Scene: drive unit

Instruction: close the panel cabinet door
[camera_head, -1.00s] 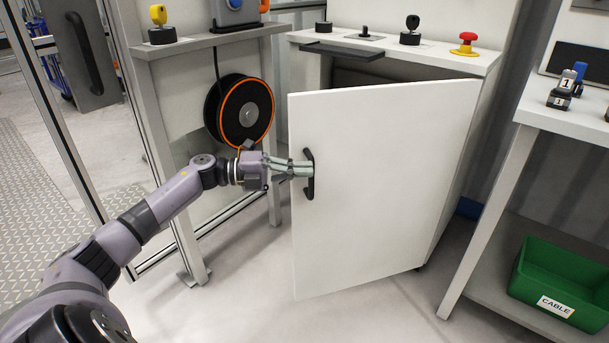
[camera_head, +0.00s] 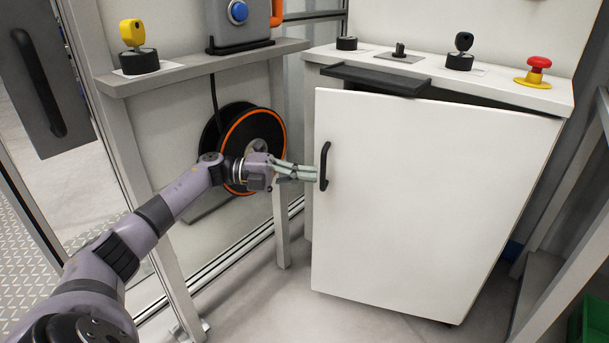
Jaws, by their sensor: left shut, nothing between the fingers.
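The white panel cabinet door (camera_head: 430,205) stands slightly ajar in the head view. A dark gap shows along its top edge, below the cabinet's top (camera_head: 455,75). Its black handle (camera_head: 324,166) is near the door's left edge. My left gripper (camera_head: 312,174) is shut, with its fingertips at the handle's left side, level with its lower half. Nothing shows between the fingers. Whether the fingertips touch the handle or the door edge, I cannot tell. My right gripper is not in view.
A black ledge (camera_head: 375,78) juts out above the door. An emergency button (camera_head: 535,72) and knobs sit on the cabinet top. A cable reel (camera_head: 250,140) hangs behind my left arm. A shelf post (camera_head: 575,255) and green bin (camera_head: 597,315) stand at right.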

